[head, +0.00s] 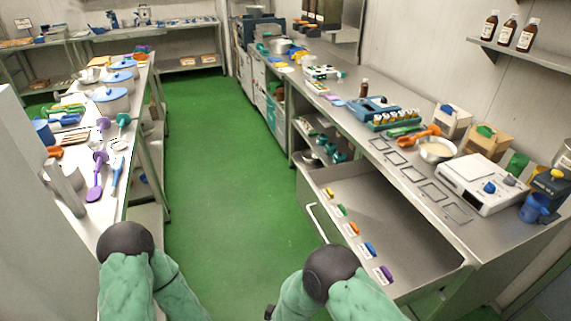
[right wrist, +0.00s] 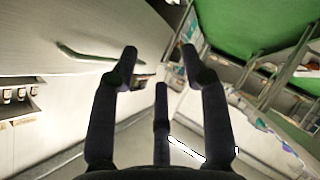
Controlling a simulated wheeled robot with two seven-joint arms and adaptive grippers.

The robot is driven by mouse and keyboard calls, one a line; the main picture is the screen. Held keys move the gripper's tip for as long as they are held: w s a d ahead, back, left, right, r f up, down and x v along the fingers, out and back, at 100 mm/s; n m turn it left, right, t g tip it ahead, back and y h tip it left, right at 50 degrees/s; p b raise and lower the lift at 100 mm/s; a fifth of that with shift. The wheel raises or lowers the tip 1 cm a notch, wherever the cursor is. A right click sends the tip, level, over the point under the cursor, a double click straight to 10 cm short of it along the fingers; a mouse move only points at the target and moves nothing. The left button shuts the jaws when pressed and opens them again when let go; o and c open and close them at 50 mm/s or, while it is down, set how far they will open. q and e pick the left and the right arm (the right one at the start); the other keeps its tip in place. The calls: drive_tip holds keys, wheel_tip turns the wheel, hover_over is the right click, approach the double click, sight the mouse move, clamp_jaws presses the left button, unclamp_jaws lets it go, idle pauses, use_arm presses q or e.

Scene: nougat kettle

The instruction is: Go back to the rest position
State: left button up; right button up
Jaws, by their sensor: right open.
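In the right wrist view my right gripper (right wrist: 159,62) has its dark fingers spread apart, with nothing between them. Behind the fingers are pale panels and, at the upper right, green floor. In the head view both my arms come in at the bottom edge with green sleeves and dark round joints. My left gripper does not show in either view. The right arm is in front of an open drawer (head: 400,240) under the right-hand counter. I cannot make out its gripper in the head view.
The left bench (head: 80,210) holds spoons, blue-lidded pots and tools. The right counter (head: 385,150) holds a metal bowl (head: 437,150), a white scale (head: 483,182), cartons and flat frames. Small coloured items line the open drawer's left edge. The green floor aisle (head: 215,150) between is clear.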

drive_tip(key=s+d+f+m+g+y, duration=0.4)
drive_tip(key=f+m+g, duration=0.1)
drive_tip(key=f, duration=0.4)
drive_tip(key=s+d+f+m+g+y, duration=0.1)
drive_tip(key=s+m+g, duration=0.2)
drive_tip(key=s, duration=0.4)
drive_tip(key=s+d+f+m+g+y, duration=0.1)
drive_tip(key=s+d+m+g+y, duration=0.1)
drive_tip(key=s, duration=0.5)
drive_tip(key=shift+s+m+g+y, duration=0.15)
drive_tip(key=shift+m+g+y, duration=0.15)
drive_tip(key=shift+m+g, duration=0.35)
drive_tip(key=shift+f, duration=0.1)
drive_tip(key=shift+c, duration=0.7)
